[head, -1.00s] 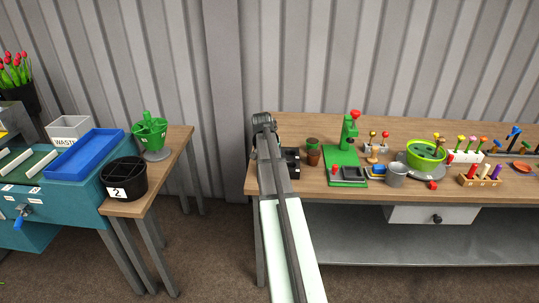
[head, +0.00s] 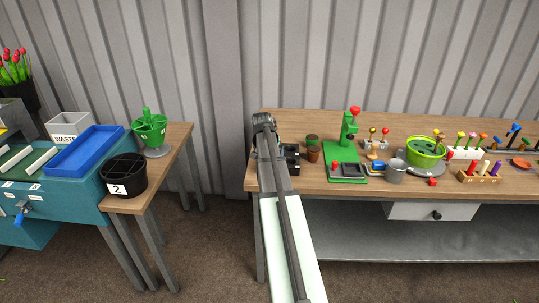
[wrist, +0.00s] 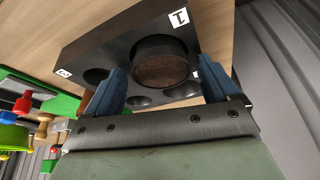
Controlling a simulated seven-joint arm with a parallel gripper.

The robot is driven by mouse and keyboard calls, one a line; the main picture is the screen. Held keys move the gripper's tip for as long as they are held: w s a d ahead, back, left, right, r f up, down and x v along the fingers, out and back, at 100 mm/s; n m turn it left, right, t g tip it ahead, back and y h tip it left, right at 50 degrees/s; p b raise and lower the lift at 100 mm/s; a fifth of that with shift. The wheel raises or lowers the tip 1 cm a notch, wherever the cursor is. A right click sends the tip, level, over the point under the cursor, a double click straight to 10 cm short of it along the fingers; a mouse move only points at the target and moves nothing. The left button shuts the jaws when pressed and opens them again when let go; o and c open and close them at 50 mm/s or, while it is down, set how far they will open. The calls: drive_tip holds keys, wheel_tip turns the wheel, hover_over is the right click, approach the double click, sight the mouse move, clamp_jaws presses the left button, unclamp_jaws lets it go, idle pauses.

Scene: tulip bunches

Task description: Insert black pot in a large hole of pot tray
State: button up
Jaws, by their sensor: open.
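The black pot (wrist: 163,45), round with brown soil inside, is at the tray's hole by the "1" label in the wrist view. Its rim stands above the tray top; how deep it sits cannot be told. The black pot tray (wrist: 100,48) has several round holes and number labels. My gripper (wrist: 160,68) is open, with its blue fingers on either side of the pot and gaps showing. In the head view the dark tray (head: 290,153) shows at the right table's left end, mostly hidden by my arm, and my fingers are hidden.
A smaller table (head: 177,145) at left carries a black bucket (head: 124,175) labelled 2.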

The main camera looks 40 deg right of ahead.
drive_tip(key=shift+a+r, duration=0.1)
drive_tip(key=v, duration=1.3)
drive_tip(key=shift+r, duration=0.35)
drive_tip(key=s+a+f+n+g+y, duration=0.2)
drive_tip(key=a+f+n, duration=0.6)
drive_tip(key=a+f, duration=2.05)
drive_tip(key=s+a+f+n+y, duration=0.1)
drive_tip(key=s+a+f+n, duration=0.1)
drive_tip(key=s+a+f, duration=0.3)
drive_tip(key=s+a+f+n+y, duration=0.1)
drive_tip(key=s+a+f+n, duration=0.15)
drive_tip(key=a, duration=0.55)
drive_tip(key=s+f+g, duration=0.2)
drive_tip(key=s+f, duration=0.5)
drive_tip(key=s, duration=0.3)
drive_tip(key=s+f+g, duration=0.2)
drive_tip(key=s+f, duration=0.5)
drive_tip(key=s, duration=0.3)
drive_tip(key=s+f+g, duration=0.3)
drive_tip(key=s+f, duration=0.3)
drive_tip(key=s, duration=0.5)
drive_tip(key=shift+s+a+f+m, duration=0.15)
drive_tip(key=shift+a+f+m, duration=0.1)
drive_tip(key=shift+f, duration=0.15)
